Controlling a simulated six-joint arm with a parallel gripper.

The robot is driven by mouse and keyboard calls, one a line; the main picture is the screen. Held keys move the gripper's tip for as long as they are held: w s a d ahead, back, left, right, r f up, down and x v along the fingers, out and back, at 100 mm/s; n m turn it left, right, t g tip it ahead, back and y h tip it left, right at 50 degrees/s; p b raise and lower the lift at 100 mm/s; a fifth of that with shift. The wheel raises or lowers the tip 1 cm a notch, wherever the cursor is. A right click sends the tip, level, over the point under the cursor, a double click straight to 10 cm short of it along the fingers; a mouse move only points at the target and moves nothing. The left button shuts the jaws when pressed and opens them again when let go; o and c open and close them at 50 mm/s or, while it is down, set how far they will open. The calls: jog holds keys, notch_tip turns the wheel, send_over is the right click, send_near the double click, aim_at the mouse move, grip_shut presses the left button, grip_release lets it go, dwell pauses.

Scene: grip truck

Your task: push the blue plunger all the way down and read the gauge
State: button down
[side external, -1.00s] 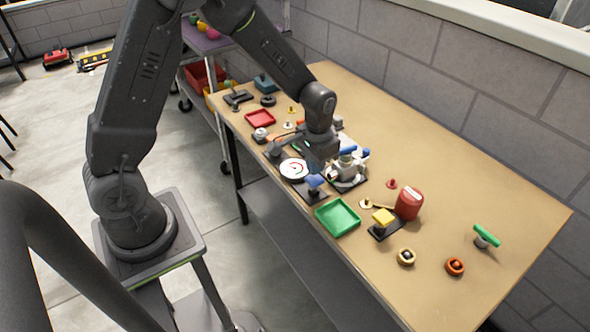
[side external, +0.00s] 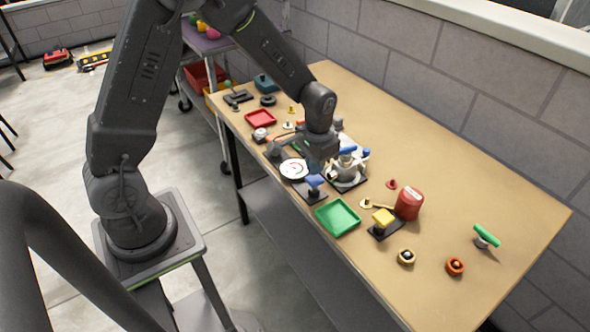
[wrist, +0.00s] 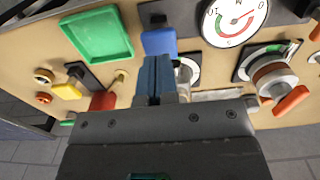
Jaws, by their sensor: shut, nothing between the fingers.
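The blue plunger (side external: 315,181) stands on a dark base at the table's near edge. In the wrist view its blue top (wrist: 158,42) shows just beyond my fingertips. My gripper (side external: 315,168) is shut and empty, close above the plunger; whether it touches is unclear. The shut fingers also show in the wrist view (wrist: 154,75). The round white gauge (side external: 293,169) lies beside the plunger. In the wrist view the dial (wrist: 235,20) is cut by the top edge and shows a red and green arc; I cannot tell its reading.
A green tray (side external: 338,217) and a yellow-topped part (side external: 383,216) lie to the right. A valve fixture with blue handles (side external: 350,165) stands close behind my gripper. A red canister (side external: 409,203) stands upright.

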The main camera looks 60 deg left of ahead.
aim_at(315, 178)
jog(key=shift+f, duration=2.35)
jog(key=shift+r, duration=2.35)
jog(key=shift+r, duration=2.5)
